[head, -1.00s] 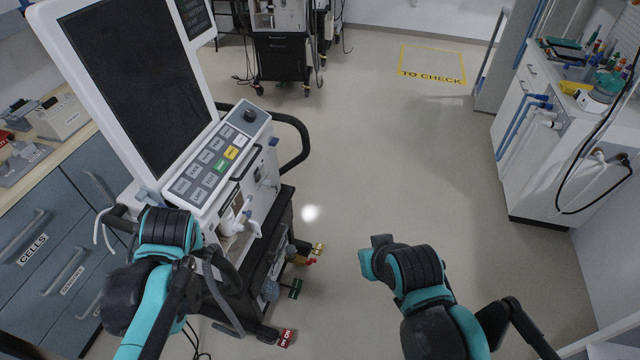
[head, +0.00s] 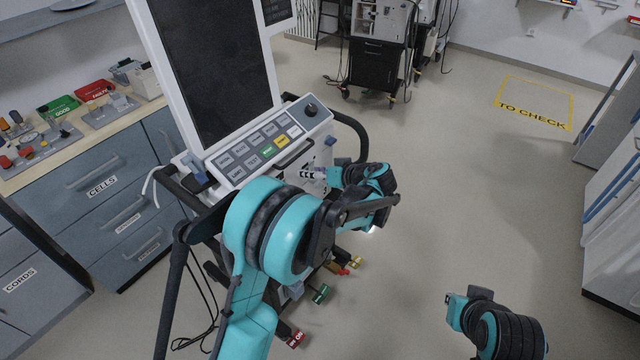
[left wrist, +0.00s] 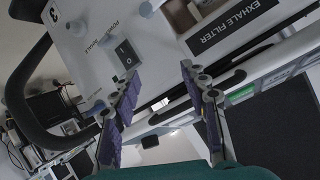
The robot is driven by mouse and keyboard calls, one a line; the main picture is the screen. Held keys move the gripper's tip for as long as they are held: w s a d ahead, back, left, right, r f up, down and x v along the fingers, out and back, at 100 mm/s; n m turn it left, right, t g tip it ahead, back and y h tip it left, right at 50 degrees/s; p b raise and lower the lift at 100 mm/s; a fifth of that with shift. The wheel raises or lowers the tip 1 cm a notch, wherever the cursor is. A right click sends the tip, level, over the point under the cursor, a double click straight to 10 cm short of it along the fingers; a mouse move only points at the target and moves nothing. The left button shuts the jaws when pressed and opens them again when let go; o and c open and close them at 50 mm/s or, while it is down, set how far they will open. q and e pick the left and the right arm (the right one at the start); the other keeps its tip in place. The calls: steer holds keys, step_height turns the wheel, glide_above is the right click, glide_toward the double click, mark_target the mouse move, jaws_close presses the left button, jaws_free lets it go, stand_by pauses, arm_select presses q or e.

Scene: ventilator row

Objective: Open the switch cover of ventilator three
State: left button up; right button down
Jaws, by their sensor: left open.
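Ventilator three (head: 221,163) stands at the left in the head view, with a dark screen and a button panel. The left wrist view shows its white side panel (left wrist: 90,48) close up, with a "3" and a black rocker switch (left wrist: 127,53) beside "POWER" lettering. I cannot make out the switch cover or its position. My left gripper (head: 312,173) is at the ventilator's side, partly behind my own arm. In the left wrist view its purple fingers (left wrist: 159,77) are spread apart and empty, one fingertip overlapping the view just below the switch. My right gripper's fingers do not show.
An "EXHALE FILTER" label (left wrist: 238,28) and a dark curved handle (left wrist: 28,95) are near the left gripper. A drawer cabinet (head: 75,188) stands at the left. Another ventilator (head: 378,62) is at the back. The floor at centre right is clear.

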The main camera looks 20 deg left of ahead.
arm_select(q)
steer(key=w+d+f+n+t+y, duration=0.1)
steer(key=w+d+f+n+y, duration=0.15)
steer(key=f, duration=0.35)
steer(key=w+d+f+n+y, duration=0.1)
steer(key=d+f+n+y, duration=0.2)
steer(key=d+f, duration=0.15)
steer(key=b+x, duration=0.2)
steer(key=x, duration=0.6)
steer(key=shift+f, duration=0.2)
jaws_close()
